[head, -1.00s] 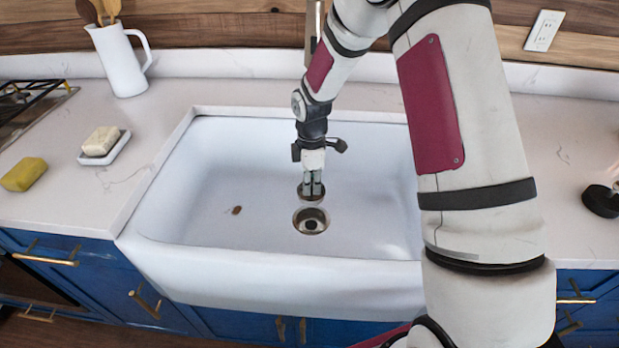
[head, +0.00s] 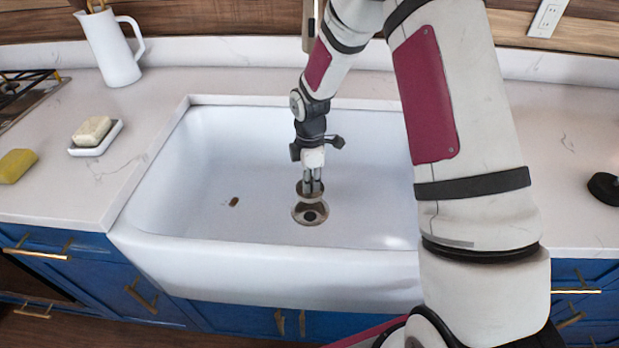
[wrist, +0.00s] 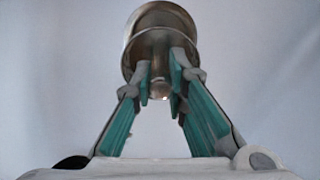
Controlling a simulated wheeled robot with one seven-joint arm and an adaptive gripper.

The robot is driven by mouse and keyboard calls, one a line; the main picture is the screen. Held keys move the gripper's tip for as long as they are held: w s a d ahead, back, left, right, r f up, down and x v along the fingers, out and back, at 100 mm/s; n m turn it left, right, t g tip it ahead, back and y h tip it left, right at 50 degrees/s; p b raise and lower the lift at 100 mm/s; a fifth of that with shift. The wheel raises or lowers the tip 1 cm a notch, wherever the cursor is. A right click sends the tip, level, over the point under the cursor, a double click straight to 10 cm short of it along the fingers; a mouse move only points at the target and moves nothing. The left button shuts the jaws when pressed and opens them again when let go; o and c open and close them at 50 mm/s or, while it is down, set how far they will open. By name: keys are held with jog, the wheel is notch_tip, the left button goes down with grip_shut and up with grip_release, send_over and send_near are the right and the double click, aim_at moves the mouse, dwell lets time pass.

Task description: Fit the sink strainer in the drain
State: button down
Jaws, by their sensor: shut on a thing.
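The sink strainer (head: 309,196) is a small round metal cup, held below my gripper (head: 313,184). In the wrist view my gripper (wrist: 162,88) is shut on the strainer (wrist: 160,22), its two fingers closed on the middle part of it. The drain (head: 310,213) is a round metal ring with a dark centre in the sink floor. In the head view the strainer overlaps the drain's far edge; whether they touch cannot be told. The drain does not show in the wrist view.
The white sink (head: 180,195) has raised walls around the drain. A small brown mark (head: 234,202) lies on its floor to the left. Soap on a dish (head: 93,148), a yellow sponge (head: 16,165) and a white pitcher (head: 112,52) stand on the left counter.

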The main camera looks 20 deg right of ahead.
jog(key=shift+f+b, duration=2.5)
jog(key=shift+f, duration=2.3)
jog(key=c, duration=1.5)
grip_release()
notch_tip(320, 180, up, 12)
jog(key=shift+r, duration=0.1)
